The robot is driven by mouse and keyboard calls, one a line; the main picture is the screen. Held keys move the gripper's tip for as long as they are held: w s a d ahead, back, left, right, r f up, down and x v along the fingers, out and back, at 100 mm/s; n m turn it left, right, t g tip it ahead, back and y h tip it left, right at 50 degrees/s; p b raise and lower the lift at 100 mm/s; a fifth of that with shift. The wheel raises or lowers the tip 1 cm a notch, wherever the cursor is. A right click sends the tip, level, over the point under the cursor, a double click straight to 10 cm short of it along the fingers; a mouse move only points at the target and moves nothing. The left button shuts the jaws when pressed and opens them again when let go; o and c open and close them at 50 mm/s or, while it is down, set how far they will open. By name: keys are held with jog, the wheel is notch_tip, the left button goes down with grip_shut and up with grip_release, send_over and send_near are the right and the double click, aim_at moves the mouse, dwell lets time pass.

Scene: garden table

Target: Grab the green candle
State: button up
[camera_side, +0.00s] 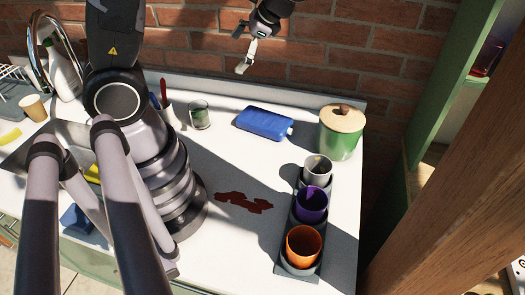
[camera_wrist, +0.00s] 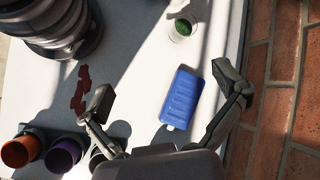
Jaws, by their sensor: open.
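The green candle (camera_side: 200,115) stands upright on the white counter, a small clear glass with green in it, right of my arm's base. In the wrist view the candle (camera_wrist: 181,29) is at the top, beyond my fingertips. My gripper (camera_side: 245,52) hangs high near the brick wall, above the back of the counter, well apart from the candle. In the wrist view my gripper (camera_wrist: 164,88) is open and empty, its two fingers spread wide over the counter and a blue bottle (camera_wrist: 181,97).
The blue bottle (camera_side: 264,123) lies right of the candle. A green jar with a wooden lid (camera_side: 340,132) stands at the back right. A dark tray (camera_side: 318,268) holds grey, purple and orange pots. A red-brown stain (camera_side: 244,203) marks the counter. A white holder (camera_side: 168,116) stands left of the candle.

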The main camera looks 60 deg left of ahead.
jog(key=w+a+f+m+g+y, duration=0.1)
jog(key=a+f+m+g+y, duration=0.15)
jog(key=f, duration=0.35)
jog(key=w+a+f+m+g+y, duration=0.1)
jog(key=f+m+y, duration=0.15)
jog(key=f, duration=0.35)
jog(key=m+t+y, duration=0.1)
jog(key=m+y, duration=0.4)
jog(key=y, duration=0.1)
send_near(205, 115)
jog(key=shift+a+r, duration=0.4)
jog(key=shift+r, duration=0.15)
jog(key=shift+s+a+f+t, duration=0.1)
jog(key=shift+f+t, duration=0.15)
jog(key=shift+f, duration=0.05)
jog(key=x, duration=1.2)
jog(key=shift+f, duration=0.3)
